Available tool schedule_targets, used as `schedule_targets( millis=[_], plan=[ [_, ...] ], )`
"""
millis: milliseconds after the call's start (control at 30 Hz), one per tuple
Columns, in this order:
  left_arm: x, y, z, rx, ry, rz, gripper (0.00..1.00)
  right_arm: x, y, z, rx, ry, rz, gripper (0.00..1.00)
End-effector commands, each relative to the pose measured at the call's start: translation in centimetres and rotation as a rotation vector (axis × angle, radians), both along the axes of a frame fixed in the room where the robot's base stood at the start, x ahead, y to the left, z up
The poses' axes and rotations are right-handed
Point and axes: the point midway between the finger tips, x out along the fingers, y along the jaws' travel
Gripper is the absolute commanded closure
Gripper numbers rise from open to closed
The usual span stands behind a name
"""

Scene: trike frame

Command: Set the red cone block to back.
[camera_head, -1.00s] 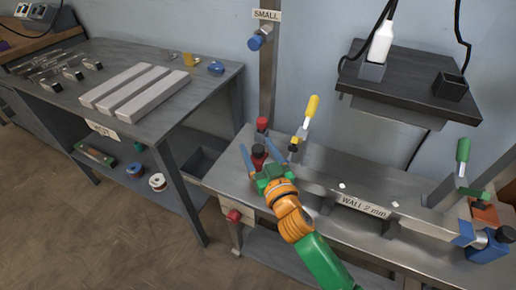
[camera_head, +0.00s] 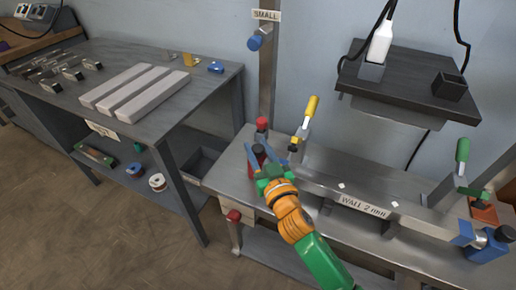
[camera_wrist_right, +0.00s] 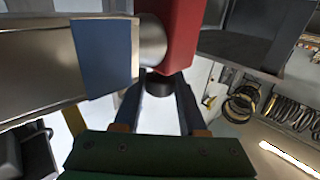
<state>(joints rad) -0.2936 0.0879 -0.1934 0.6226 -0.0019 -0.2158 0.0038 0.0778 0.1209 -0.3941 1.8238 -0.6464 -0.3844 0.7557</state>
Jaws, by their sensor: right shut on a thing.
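The red cone block (camera_wrist_right: 186,30) fills the top middle of the right wrist view, with a dark round knob (camera_wrist_right: 160,84) below it. In the head view the knob (camera_head: 258,151) and a little red show at the left end of the metal bench (camera_head: 232,178). My right gripper (camera_head: 261,157) is there, its blue fingers on either side of the knob. In the wrist view the fingers (camera_wrist_right: 160,92) close on the knob. A steel tube with a blue band (camera_wrist_right: 103,55) lies beside the red block; whether they touch is unclear. My left gripper is not in view.
A yellow-handled clamp (camera_head: 309,112) stands just right of my right gripper, and a red-topped post (camera_head: 262,124) is behind it. A long steel bar labelled WALL 2 mm (camera_head: 362,205) runs right. A green-handled clamp (camera_head: 462,155) stands at the far right.

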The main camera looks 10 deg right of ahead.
Motion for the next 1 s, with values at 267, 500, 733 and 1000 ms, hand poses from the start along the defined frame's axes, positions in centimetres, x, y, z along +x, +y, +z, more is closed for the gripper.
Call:
schedule_targets(
  millis=[267,500,733,1000],
  plan=[
    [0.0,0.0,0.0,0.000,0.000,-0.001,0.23,0.0,0.0,0.0,-0.001,-0.001,0.000,1.00],
    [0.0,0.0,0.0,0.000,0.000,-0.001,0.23,0.0,0.0,0.0,-0.001,-0.001,0.000,1.00],
    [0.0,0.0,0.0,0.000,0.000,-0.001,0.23,0.0,0.0,0.0,-0.001,-0.001,0.000,1.00],
    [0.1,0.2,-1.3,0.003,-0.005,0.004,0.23,1.7,2.2,-0.2,0.005,-0.003,-0.002,1.00]
  ],
)
